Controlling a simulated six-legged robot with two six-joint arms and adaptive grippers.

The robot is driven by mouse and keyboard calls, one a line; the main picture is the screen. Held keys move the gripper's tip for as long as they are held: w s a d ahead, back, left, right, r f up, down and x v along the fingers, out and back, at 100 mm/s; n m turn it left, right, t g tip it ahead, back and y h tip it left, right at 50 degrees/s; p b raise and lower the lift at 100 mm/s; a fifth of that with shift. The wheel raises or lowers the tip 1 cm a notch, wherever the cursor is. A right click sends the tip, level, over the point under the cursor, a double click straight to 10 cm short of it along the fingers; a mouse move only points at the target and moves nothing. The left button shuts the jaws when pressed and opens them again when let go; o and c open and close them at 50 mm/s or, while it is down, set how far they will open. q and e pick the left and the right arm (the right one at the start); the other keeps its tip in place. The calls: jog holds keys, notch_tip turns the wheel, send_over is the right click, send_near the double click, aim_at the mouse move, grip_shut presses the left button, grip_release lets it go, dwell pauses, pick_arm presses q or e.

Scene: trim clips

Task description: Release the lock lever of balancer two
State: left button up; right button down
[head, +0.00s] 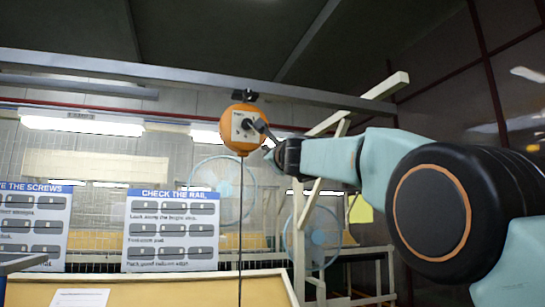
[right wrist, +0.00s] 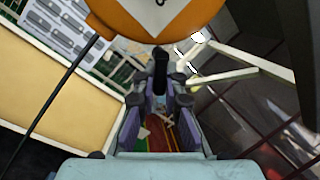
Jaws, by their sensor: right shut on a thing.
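An orange balancer (head: 238,141) with a pale face plate hangs under the overhead rail, its cable running straight down. In the right wrist view the balancer's orange rim (right wrist: 122,22) fills the top. A black lock lever (right wrist: 160,67) sticks out from it towards my right gripper. My right gripper (right wrist: 161,92) is shut on the lever, with one purple-grey finger on each side. In the head view my right gripper (head: 268,134) is at the right side of the balancer's face and hides part of the lever. My left gripper is not in view.
The grey rail (head: 150,72) crosses overhead. The balancer's thin cable (head: 240,215) hangs in front of a tan board (head: 215,290). Instruction signs (head: 172,231) and fans (head: 222,190) stand behind. A pale wooden frame (head: 299,240) is behind my right arm.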

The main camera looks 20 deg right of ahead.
jog(key=shift+a+f+m+g+h+p, duration=0.25)
jog(key=shift+m+h, duration=0.2)
jog(key=shift+m, duration=1.1)
jog(key=shift+a+f+m+g+h+p, duration=0.25)
jog(key=shift+m+h, duration=0.25)
jog(key=shift+m, duration=1)
jog(key=shift+a+f+m+g+h+p, duration=0.1)
jog(key=shift+a+f+m+h+p, duration=0.25)
jog(key=shift+m, duration=1.2)
jog(key=shift+d+r, duration=0.1)
jog(key=shift+r, duration=0.05)
jog(key=c, duration=1.4)
grip_release()
jog(key=shift+s+r, duration=0.2)
jog(key=shift+r, duration=0.05)
jog(key=shift+w, duration=0.1)
